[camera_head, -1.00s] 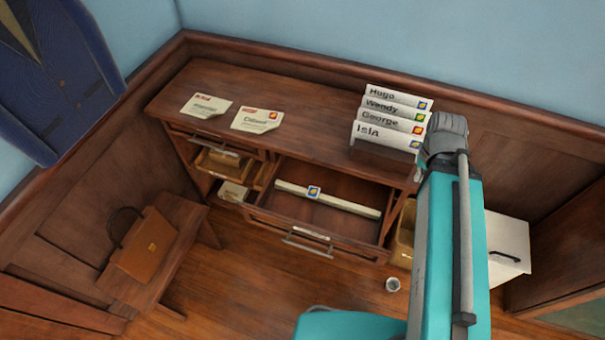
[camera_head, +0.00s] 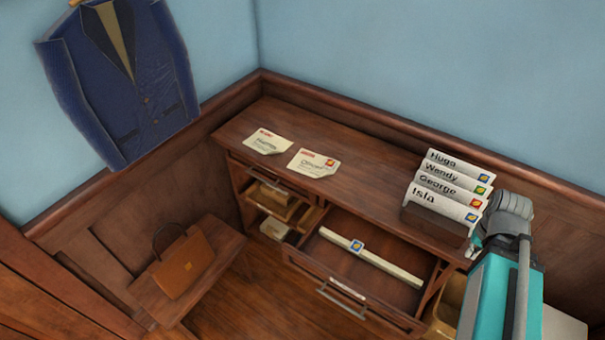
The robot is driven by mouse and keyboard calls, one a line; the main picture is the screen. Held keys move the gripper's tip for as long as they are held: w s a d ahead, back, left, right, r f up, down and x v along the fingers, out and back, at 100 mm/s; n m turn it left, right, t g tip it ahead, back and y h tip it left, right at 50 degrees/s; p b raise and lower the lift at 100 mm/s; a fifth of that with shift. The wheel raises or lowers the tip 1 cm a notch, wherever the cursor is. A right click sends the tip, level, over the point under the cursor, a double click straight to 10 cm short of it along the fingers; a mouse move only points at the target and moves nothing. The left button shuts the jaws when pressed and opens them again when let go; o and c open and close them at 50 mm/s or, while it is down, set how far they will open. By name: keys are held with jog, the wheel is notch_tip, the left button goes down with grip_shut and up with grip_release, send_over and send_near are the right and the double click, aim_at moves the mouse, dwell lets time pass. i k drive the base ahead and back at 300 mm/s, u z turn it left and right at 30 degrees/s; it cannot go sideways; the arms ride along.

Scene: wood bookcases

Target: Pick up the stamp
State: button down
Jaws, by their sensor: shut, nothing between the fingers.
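A small stamp (camera_head: 357,246) with a blue border and an orange-yellow middle shows in the open wide drawer (camera_head: 330,262). It sits against a long pale strip (camera_head: 388,265) that runs across the drawer. I cannot tell whether it is loose or stuck to the strip. Similar stamps show on the upright envelopes (camera_head: 447,187) in the holder and on one flat envelope (camera_head: 313,163) on the desk top.
The wooden desk (camera_head: 370,176) carries a second flat envelope (camera_head: 266,142) and the envelope holder (camera_head: 433,224). A smaller open drawer (camera_head: 275,193) is at its left. A brown briefcase (camera_head: 184,265) rests on a low bench (camera_head: 213,275). A blue jacket (camera_head: 125,85) hangs at upper left.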

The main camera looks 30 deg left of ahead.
aim_at(357, 247)
jog(key=u, duration=1.15)
jog(key=k, duration=0.35)
jog(key=z, duration=0.1)
